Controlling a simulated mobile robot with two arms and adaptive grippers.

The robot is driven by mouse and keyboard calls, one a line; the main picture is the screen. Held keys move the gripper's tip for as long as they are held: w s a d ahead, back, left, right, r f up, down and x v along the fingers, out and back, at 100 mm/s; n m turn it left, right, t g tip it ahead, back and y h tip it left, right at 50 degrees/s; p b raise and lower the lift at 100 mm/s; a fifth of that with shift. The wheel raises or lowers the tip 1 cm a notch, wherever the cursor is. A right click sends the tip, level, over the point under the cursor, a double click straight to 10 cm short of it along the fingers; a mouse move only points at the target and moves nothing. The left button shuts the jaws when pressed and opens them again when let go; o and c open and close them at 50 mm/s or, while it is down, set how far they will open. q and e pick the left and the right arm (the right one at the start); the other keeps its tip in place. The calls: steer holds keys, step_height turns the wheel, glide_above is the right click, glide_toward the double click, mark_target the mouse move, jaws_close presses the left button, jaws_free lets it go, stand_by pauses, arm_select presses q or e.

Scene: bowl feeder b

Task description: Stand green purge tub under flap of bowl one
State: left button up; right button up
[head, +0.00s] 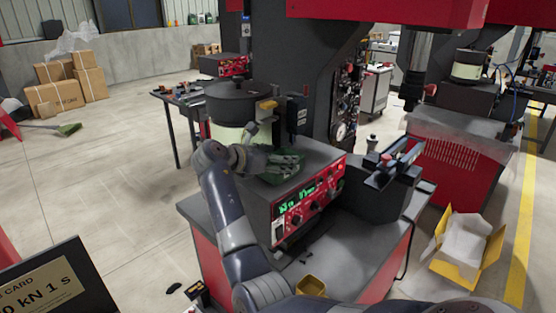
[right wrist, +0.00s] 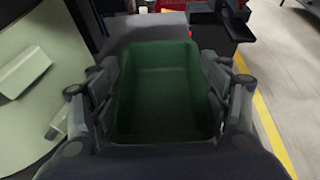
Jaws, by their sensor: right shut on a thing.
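The green purge tub (head: 289,166) is beside the pale green feeder housing with the dark bowl (head: 231,103), over the dark top of the red control unit. My right gripper (head: 270,160) is shut on the tub; its fingers are at both sides of it. In the right wrist view the tub (right wrist: 165,85) looks upright and empty, between the fingers (right wrist: 163,95). A small pale flap-like plate (right wrist: 24,72) shows on the housing, left of the tub. I cannot tell whether the tub touches the surface below. My left gripper is not in view.
The red control unit (head: 308,205) has a lit green display. A yellow bin (head: 311,285) stands on the bench at the front. A black bracket (head: 297,115) rises behind the tub. A second feeder station (head: 462,140) and an open yellow box (head: 467,247) are at right.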

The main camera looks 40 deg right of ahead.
steer(key=shift+f, duration=0.55)
steer(key=o, duration=0.9)
steer(key=shift+f, duration=0.1)
steer(key=shift+c, duration=0.2)
steer(key=b+v, duration=0.2)
steer(key=v, duration=1)
steer(key=shift+r, duration=0.25)
